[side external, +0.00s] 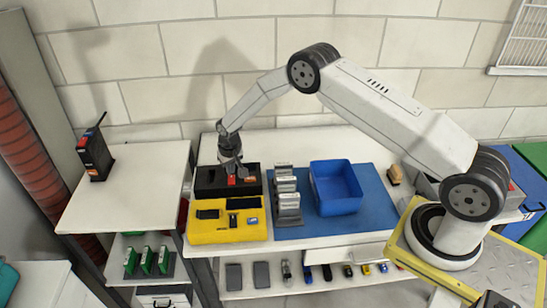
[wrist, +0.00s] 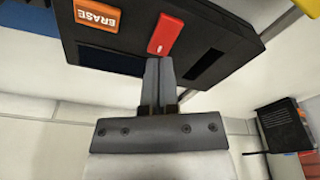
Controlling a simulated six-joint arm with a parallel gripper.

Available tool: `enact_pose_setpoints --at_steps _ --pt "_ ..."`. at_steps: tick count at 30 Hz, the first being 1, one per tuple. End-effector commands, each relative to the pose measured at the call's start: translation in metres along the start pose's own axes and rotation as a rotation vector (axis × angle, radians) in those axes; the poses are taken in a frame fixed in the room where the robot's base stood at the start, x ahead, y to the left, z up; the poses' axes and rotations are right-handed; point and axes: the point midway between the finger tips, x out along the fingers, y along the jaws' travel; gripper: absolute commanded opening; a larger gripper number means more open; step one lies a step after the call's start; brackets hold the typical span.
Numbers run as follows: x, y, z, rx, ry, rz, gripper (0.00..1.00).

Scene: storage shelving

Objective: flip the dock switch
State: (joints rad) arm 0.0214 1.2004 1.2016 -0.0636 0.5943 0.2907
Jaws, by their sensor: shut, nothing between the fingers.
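A black dock (side external: 212,180) sits on the bench behind a yellow unit; it also fills the top of the wrist view (wrist: 215,45). A red switch (wrist: 165,34) is on its face, and it shows in the side view too (side external: 232,180). An orange label reading ERASE (wrist: 97,15) is to the left of the switch in the wrist view. My gripper (wrist: 158,60) is shut and empty, its fingertips right at the lower end of the red switch. I cannot tell whether they touch it. In the side view my gripper (side external: 233,172) is over the dock.
The yellow unit (side external: 215,235) with dark slots stands in front of the dock. A blue mat (side external: 300,232) to the right bears grey upright items (side external: 287,200) and a blue bin (side external: 337,205). A black device (side external: 95,155) stands on the left cabinet, whose top is mostly clear.

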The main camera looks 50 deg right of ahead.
Motion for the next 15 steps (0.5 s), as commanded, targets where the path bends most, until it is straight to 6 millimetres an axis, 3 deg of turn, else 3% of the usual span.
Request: enact_pose_setpoints --at_steps 15 --pt "0.0057 0.0001 0.0010 0.000 0.000 0.000 0.00"
